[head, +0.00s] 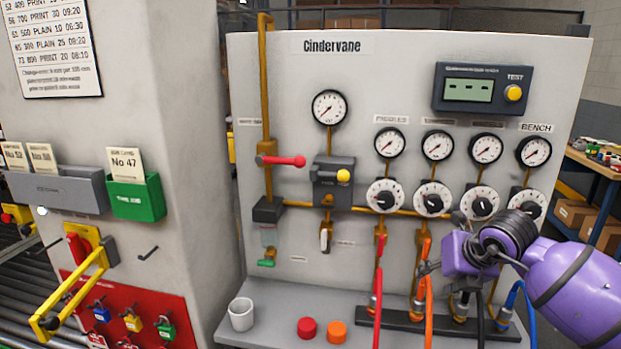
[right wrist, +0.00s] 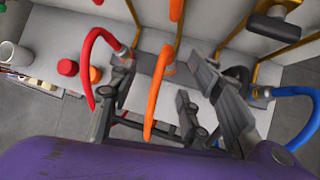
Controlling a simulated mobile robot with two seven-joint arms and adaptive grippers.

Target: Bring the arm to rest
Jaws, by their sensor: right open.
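My right gripper (head: 443,280) is at the right of the head view, in front of the lower part of the grey Cindervane panel (head: 300,110). Its purple arm comes in from the right. In the right wrist view the gripper (right wrist: 165,80) has its fingers spread apart. An orange hose (right wrist: 157,95) shows between the fingers in that view; I cannot tell whether it touches them. A red hose (right wrist: 90,60) is beside the left finger and a blue hose (right wrist: 295,92) is right of the right finger. My left gripper is not in view.
A white cup (head: 241,314), a red cap (head: 307,328) and an orange cap (head: 337,331) stand on the panel's ledge. Gauges and dials fill the panel above the hoses. A yellow handle (head: 75,290) sticks out at left. A workbench (head: 590,165) stands behind at right.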

